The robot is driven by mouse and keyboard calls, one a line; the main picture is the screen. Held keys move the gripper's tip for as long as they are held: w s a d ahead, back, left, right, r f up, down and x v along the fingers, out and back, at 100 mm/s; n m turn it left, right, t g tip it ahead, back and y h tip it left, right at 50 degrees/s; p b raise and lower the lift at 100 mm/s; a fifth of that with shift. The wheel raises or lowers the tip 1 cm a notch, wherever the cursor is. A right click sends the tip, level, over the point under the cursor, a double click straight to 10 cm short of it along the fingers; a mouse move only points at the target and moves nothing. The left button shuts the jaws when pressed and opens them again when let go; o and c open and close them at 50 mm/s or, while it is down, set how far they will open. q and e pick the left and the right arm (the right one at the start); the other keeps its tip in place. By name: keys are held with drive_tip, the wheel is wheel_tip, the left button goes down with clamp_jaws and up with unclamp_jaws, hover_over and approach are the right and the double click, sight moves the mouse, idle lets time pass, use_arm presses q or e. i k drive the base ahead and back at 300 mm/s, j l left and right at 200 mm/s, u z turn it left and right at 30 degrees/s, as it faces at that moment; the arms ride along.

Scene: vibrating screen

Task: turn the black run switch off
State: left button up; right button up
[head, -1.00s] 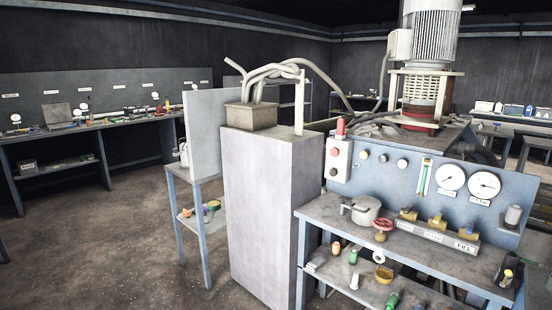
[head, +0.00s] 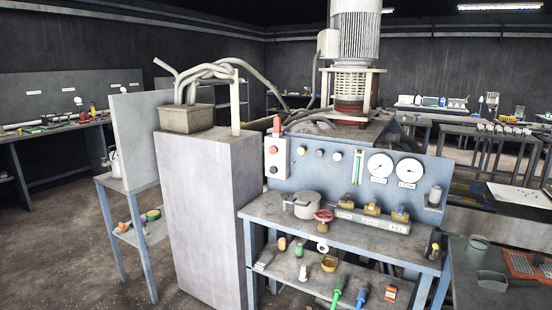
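A pale switch box (head: 282,160) is fixed at the left end of the blue-grey panel (head: 330,172) of the vibrating screen. A small dark knob (head: 273,170) sits low on the box and looks like the black run switch; its setting is too small to tell. A red button (head: 273,149) is above it, and a red lamp (head: 276,124) stands on top of the box. Neither of my grippers is in view.
A tall grey cabinet (head: 205,215) stands just left of the panel. A bench (head: 335,236) below the panel bears a pot (head: 302,205), a red handwheel (head: 323,215) and brass valves. Its lower shelf holds several small items. Another table stands at right.

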sight(273, 170)
drive_tip(key=i+u, duration=0.1)
drive_tip(key=i, duration=0.8)
drive_tip(key=i+l+u, duration=0.1)
drive_tip(key=i, duration=0.8)
